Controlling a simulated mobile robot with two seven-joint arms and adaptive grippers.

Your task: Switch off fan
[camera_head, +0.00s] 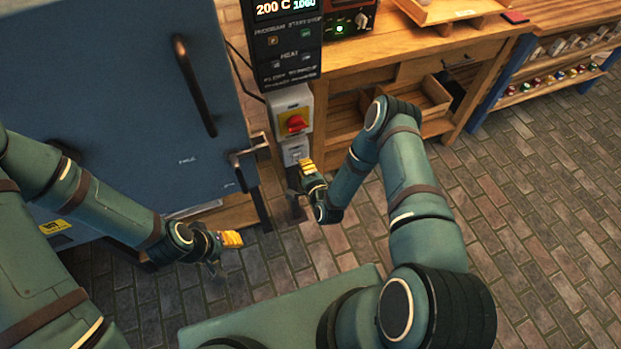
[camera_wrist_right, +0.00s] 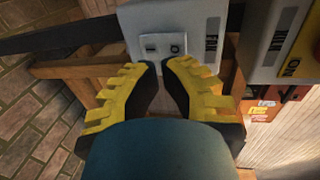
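The fan switch box (camera_head: 295,150) is a small light grey box below the red-knob switch on the kiln's control column. In the right wrist view the fan box (camera_wrist_right: 205,22) bears a FAN label and a small plate (camera_wrist_right: 163,45) with a round dark button or knob and a slot. My right gripper (camera_head: 306,166) is just in front of the box, its yellow fingertips (camera_wrist_right: 158,68) close together below the plate. They hold nothing visible; contact with the box cannot be told. My left gripper (camera_head: 232,240) hangs in front of the kiln, away from the switches; its opening is unclear.
The red rotary knob (camera_head: 296,124) on a yellow plate is right above the fan box. The control panel (camera_head: 285,45) reads 200 C. The blue kiln door (camera_head: 110,90) with its handle is at left. A wooden workbench (camera_head: 430,50) stands right; the brick floor (camera_head: 520,200) is clear.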

